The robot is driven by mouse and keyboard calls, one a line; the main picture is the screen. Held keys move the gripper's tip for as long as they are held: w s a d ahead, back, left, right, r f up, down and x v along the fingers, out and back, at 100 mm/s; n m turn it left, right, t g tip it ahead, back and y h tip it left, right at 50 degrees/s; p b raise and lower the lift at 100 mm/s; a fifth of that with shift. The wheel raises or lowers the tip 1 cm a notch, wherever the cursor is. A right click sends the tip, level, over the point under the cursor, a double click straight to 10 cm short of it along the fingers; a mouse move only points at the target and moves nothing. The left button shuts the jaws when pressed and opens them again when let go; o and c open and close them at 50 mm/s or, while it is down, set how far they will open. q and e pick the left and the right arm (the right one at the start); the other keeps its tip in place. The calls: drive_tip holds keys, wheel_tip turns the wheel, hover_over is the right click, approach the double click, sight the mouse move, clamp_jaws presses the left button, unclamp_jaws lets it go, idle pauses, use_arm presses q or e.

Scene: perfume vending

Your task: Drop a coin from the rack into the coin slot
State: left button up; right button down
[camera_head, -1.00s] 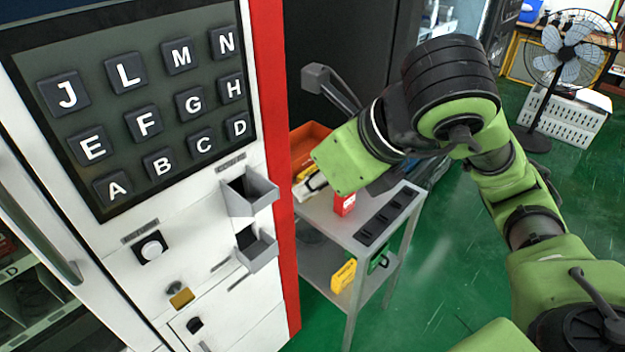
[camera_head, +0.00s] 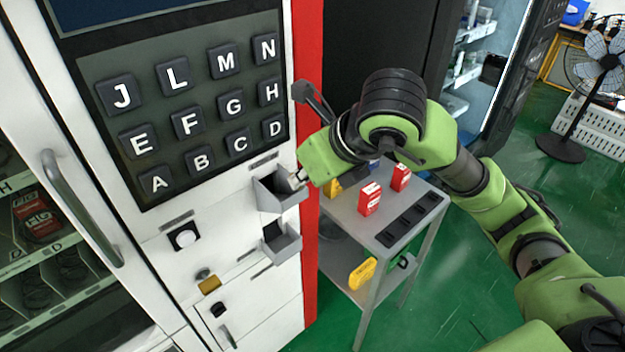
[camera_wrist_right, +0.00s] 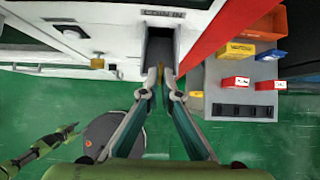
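The coin slot is a grey, open-topped holder (camera_head: 268,199) on the white front of the vending machine. It also shows under the "COIN IN" label in the wrist view (camera_wrist_right: 160,32). My right gripper (camera_head: 298,181) is at the mouth of this holder. In the wrist view its fingertips (camera_wrist_right: 160,73) are close together around a small gold-yellow piece, which looks like a coin (camera_wrist_right: 160,77). A grey strip with dark recesses (camera_head: 411,220) lies on the cart; I cannot make out coins in it. My left gripper (camera_wrist_right: 66,132) shows small at the lower left of the wrist view.
A second grey holder (camera_head: 281,243) sits below the first. The letter keypad (camera_head: 195,115) is above. The grey cart (camera_head: 366,228) stands right of the machine's red edge, carrying red boxes (camera_head: 370,198). Green floor (camera_head: 465,300) is clear around it.

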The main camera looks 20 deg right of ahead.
sight(290, 175)
drive_tip(key=shift+w+a+f, duration=0.15)
drive_tip(key=shift+w+a, duration=0.05)
drive_tip(key=shift+w, duration=0.25)
drive_tip(key=shift+b+x, duration=0.9)
drive_tip(key=shift+x, duration=0.1)
drive_tip(key=shift+w+a+f+b, duration=0.25)
drive_tip(key=shift+w+f+b, duration=0.35)
drive_tip(key=shift+w+b, duration=0.15)
drive_tip(key=c, duration=2.2)
unclamp_jaws()
drive_tip(key=shift+s+r, duration=0.1)
drive_tip(key=shift+r, duration=0.05)
drive_tip(key=v, duration=1.1)
drive_tip(key=shift+s+d+r, duration=0.15)
drive_tip(key=shift+s+r, duration=0.05)
drive_tip(key=shift+r, duration=0.1)
